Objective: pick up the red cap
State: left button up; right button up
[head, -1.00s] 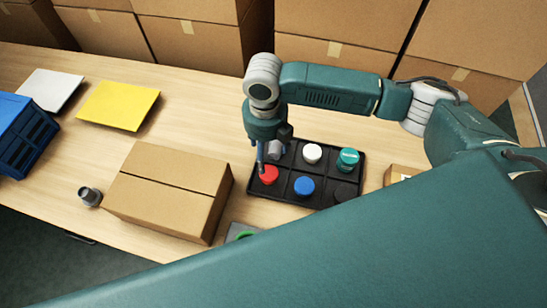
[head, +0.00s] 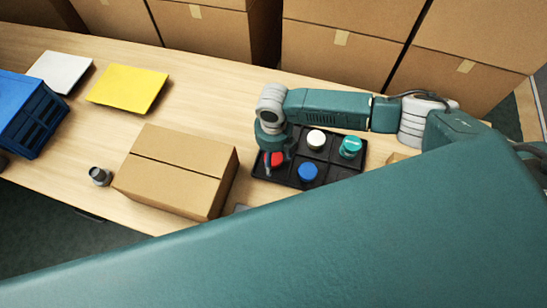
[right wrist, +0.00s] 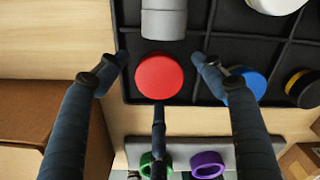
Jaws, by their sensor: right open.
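The red cap (right wrist: 159,76) is a round red disc in a front compartment of the black divided tray (right wrist: 228,49); in the head view the cap (head: 277,158) is partly covered by my right gripper (head: 272,166). In the right wrist view my right gripper (right wrist: 161,62) is open, with two fingers on either side of the cap and a third finger at its near edge. I cannot tell whether any finger touches it. A grey cylindrical part (right wrist: 164,18) sits just behind the cap. My left gripper is not in view.
The tray also holds a blue cap (head: 308,172), a white cap (head: 316,139) and a teal-lidded jar (head: 350,147). A cardboard box (head: 175,170) stands left of the tray. Green (right wrist: 153,165) and purple (right wrist: 207,164) rings lie in front. Bare wood shows behind the box.

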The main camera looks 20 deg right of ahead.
jog(key=c, duration=1)
jog(key=shift+r, duration=0.1)
jog(key=shift+c, duration=0.2)
